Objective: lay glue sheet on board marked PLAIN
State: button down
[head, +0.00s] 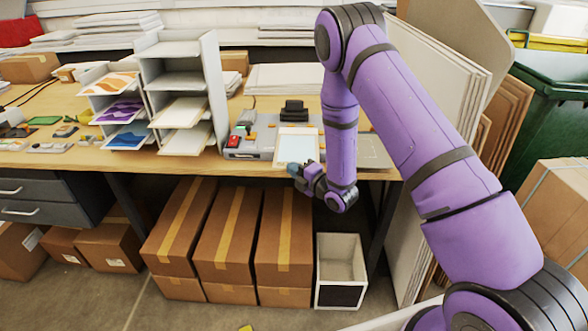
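My gripper (298,171) is low in front of the table's front edge, right of the middle of the head view. Its fingers are small and dark, and I cannot tell whether they are open or shut. A pale sheet or board (297,148) with a light tan border lies or is held just behind the fingers, at the front of the laminator. I cannot tell whether the fingers touch it. No PLAIN mark is legible, and I cannot tell which pale piece is the glue sheet. Pale boards (187,139) sit in the rack's lower levels.
The grey laminator (250,142) stands left of my gripper. Further left is a white rack (217,85), beside trays of orange, purple and blue prints (120,110). Brown boxes (228,235) and a white bin (341,258) stand below the table. Large panels (445,95) lean at right.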

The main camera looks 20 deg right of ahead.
jog(key=c, duration=1.3)
grip_release()
jog(key=shift+o, duration=0.2)
jog(key=v, duration=1)
jog(key=shift+s+d, duration=0.2)
jog(key=shift+s, duration=0.15)
jog(key=shift+w, duration=0.1)
